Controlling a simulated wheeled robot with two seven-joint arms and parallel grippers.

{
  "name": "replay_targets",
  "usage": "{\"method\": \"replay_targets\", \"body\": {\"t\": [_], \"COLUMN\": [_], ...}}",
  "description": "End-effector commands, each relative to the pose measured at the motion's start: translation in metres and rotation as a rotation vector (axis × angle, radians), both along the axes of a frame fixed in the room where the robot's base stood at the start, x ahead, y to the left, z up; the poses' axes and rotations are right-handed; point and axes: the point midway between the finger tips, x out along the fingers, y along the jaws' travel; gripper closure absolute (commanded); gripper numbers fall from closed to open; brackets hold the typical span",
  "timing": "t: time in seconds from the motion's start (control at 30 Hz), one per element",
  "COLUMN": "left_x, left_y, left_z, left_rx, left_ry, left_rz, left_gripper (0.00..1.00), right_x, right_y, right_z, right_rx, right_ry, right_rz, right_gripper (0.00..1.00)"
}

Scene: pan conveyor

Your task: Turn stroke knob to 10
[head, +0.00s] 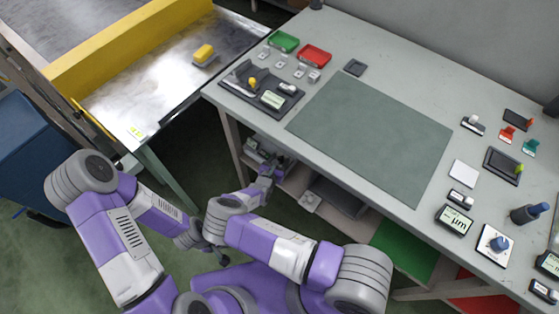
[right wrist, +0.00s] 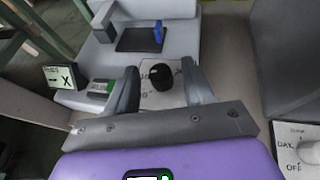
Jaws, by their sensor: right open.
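A black round knob (right wrist: 161,76) sits on a white plate (right wrist: 150,98) with markings too small to read, in the right wrist view. I cannot tell whether it is the stroke knob or what it points at. My right gripper (right wrist: 162,88) is open, with one finger on each side of the knob; contact is not clear. In the head view my right gripper (head: 264,160) is low, by the shelf under the workbench, and the knob cannot be made out there. My left gripper (head: 221,256) is low beside the right arm, mostly hidden; its jaws are unclear.
In the right wrist view, a display (right wrist: 59,78) showing "X" stands left, a blue lever (right wrist: 158,32) behind, and a white DAY/OFF knob (right wrist: 311,152) right. In the head view, the workbench (head: 400,65) carries a green mat (head: 370,135) and a blue knob (head: 499,244).

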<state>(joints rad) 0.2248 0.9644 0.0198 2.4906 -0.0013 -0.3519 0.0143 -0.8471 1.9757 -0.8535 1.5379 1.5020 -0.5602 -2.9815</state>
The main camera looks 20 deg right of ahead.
Motion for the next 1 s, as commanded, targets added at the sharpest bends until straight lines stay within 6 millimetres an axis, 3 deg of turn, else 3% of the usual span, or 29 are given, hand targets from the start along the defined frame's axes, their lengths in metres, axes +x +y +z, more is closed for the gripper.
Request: {"method": "replay_targets", "body": {"t": [0.47, 0.83, 1.0], "left_x": [0.0, 0.0, 0.0], "left_y": [0.0, 0.0, 0.0], "left_z": [0.018, 0.018, 0.018], "left_rx": [0.0, 0.0, 0.0], "left_ry": [0.0, 0.0, 0.0], "left_rz": [0.0, 0.0, 0.0], "left_gripper": [0.57, 0.57, 0.57], "right_x": [-0.05, -0.053, -0.063], "right_y": [0.039, 0.04, 0.028], "right_z": [0.027, 0.028, 0.019], "right_rx": [0.003, 0.002, 0.094], "right_ry": [-0.001, 0.0, 0.006], "right_rz": [0.001, -0.001, -0.065], "right_gripper": [0.48, 0.48, 0.48]}}
